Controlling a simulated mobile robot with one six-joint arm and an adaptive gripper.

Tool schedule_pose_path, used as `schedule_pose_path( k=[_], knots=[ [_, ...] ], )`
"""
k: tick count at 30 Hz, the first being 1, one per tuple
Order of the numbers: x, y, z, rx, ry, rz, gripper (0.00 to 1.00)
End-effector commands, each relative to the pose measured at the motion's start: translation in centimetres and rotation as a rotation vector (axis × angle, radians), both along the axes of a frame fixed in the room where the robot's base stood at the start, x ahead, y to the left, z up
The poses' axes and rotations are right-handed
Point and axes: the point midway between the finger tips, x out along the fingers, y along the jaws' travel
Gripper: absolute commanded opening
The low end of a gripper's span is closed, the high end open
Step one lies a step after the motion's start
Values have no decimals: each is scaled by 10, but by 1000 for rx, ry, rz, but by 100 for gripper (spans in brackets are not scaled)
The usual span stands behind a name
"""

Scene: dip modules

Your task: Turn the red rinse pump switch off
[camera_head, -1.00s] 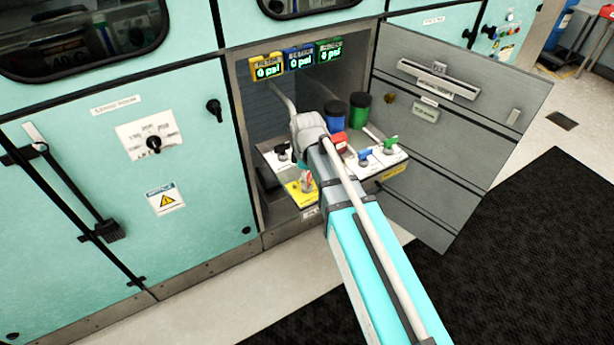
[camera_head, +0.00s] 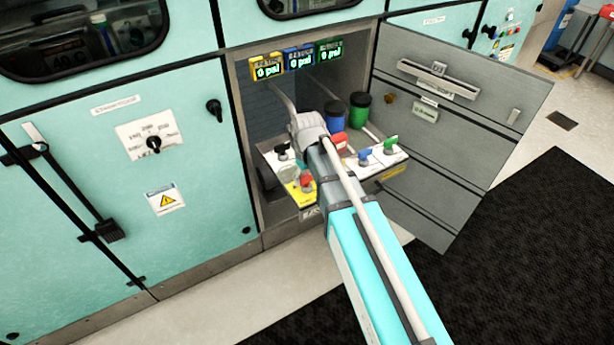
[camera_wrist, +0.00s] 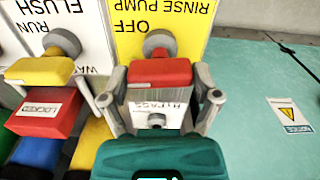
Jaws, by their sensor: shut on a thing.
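The red rinse pump switch (camera_wrist: 160,72) has a red handle on a round grey base. It stands on a yellow plate (camera_wrist: 190,42) marked "RINSE PUMP" and "OFF", upside down in the wrist view. My gripper (camera_wrist: 160,92) has one finger on each side of the red handle and is shut on it. The handle lies crosswise in the wrist view, with the word OFF just beyond its base. In the head view the red switch (camera_head: 306,181) shows at the front left of the pull-out panel. My arm hides most of the gripper there.
A yellow handle (camera_wrist: 40,70) and a red block marked "LOCKED" (camera_wrist: 45,110) are close to my left finger. Blue (camera_head: 364,155) and green (camera_head: 391,142) switches stand to the right. The open grey door (camera_head: 450,130) bounds the right side; the teal cabinet door (camera_head: 90,200) bounds the left.

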Motion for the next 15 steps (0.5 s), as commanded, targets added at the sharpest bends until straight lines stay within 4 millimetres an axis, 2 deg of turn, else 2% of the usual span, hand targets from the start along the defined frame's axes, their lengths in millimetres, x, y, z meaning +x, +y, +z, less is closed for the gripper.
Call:
schedule_pose_path(
  k=[6, 15],
  knots=[
    [1, 0, 0, -1, -1, -83, 32],
    [1, 0, 0, 0, -1, -109, 32]
  ],
)
